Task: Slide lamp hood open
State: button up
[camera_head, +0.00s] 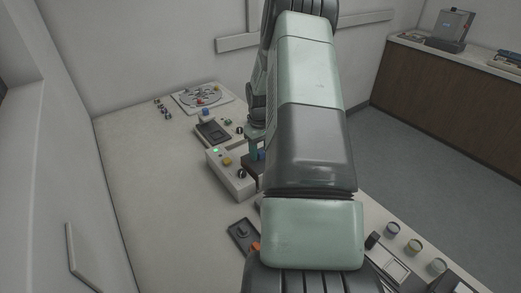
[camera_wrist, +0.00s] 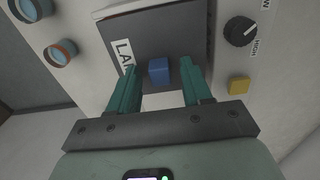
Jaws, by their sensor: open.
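The lamp hood (camera_wrist: 182,35) is a dark grey sliding panel in the wrist view. A white label on it begins "LA"; the rest is hidden by a finger. A small blue block-shaped handle (camera_wrist: 159,71) stands on the hood. My gripper (camera_wrist: 160,78) is open, with its two teal fingers on either side of the blue handle and a gap visible at each side. In the head view the dark hood (camera_head: 252,168) and blue handle (camera_head: 261,155) show partly behind my arm, below my gripper (camera_head: 254,146).
A black knob (camera_wrist: 240,31) and a yellow button (camera_wrist: 239,85) sit right of the hood in the wrist view. Two round blue-topped parts (camera_wrist: 61,52) are at left. A control box (camera_head: 231,174) with a green light stands beside the hood. The table's left side is clear.

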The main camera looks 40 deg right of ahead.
jog(key=shift+c, duration=0.2)
grip_shut()
jog(key=w, duration=1.1)
jog(key=shift+w, duration=0.3)
jog(key=shift+o, duration=0.2)
grip_release()
jog(key=shift+r, duration=0.1)
notch_tip(320, 180, up, 11)
dwell(0.3)
